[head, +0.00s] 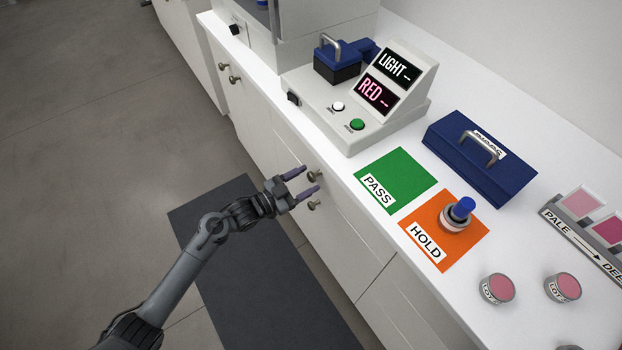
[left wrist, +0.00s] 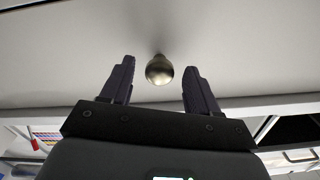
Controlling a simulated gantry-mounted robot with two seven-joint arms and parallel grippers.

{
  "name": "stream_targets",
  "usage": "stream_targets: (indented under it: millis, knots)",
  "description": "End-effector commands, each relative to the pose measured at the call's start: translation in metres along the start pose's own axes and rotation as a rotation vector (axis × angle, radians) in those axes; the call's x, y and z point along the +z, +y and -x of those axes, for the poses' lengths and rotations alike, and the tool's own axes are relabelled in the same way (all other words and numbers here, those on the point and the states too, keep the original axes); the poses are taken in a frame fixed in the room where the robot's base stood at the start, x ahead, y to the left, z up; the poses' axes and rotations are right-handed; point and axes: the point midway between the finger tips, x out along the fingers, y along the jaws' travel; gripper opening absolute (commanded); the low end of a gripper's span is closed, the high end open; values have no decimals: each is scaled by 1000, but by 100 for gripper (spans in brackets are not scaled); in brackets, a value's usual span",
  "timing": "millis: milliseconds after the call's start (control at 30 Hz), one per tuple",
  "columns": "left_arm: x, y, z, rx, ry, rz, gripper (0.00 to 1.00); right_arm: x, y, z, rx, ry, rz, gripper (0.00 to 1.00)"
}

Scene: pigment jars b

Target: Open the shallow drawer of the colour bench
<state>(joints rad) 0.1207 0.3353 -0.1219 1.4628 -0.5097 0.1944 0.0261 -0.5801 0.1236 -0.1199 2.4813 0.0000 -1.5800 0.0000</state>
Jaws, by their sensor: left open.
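The colour bench (head: 345,175) has white fronts with round metal knobs. One knob (head: 314,175) is at my left gripper (head: 311,179), and a second knob (head: 314,204) sits just below it in the head view. My left gripper is open and empty, its two dark fingers pointing at the bench front. In the left wrist view a brass-coloured knob (left wrist: 159,70) stands between the open fingertips, with a gap on each side. The pale front (left wrist: 60,60) behind it looks closed against the bench, though its edges are only partly seen. My right gripper is not in view.
On the bench top stand a display unit (head: 366,95), a blue case (head: 480,157), a green PASS mat (head: 408,170), an orange HOLD mat (head: 460,250) bearing a blue-topped jar (head: 459,212), and two pink jars (head: 497,288). The floor around the dark mat (head: 240,260) is clear.

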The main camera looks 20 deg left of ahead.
Motion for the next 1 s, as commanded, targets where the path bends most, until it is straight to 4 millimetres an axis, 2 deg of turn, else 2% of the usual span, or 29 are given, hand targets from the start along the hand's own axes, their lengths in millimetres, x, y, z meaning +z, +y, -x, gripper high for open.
stream_targets:
  millis: [200, 600, 1000]
  knots:
    - [1, 0, -20, 0, 0, 1, 61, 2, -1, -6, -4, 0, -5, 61]
    - [0, 0, -24, 0, -1, 1, 59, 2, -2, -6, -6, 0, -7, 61]
    - [1, 0, -24, 0, -2, 1, 0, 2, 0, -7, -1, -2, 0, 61]
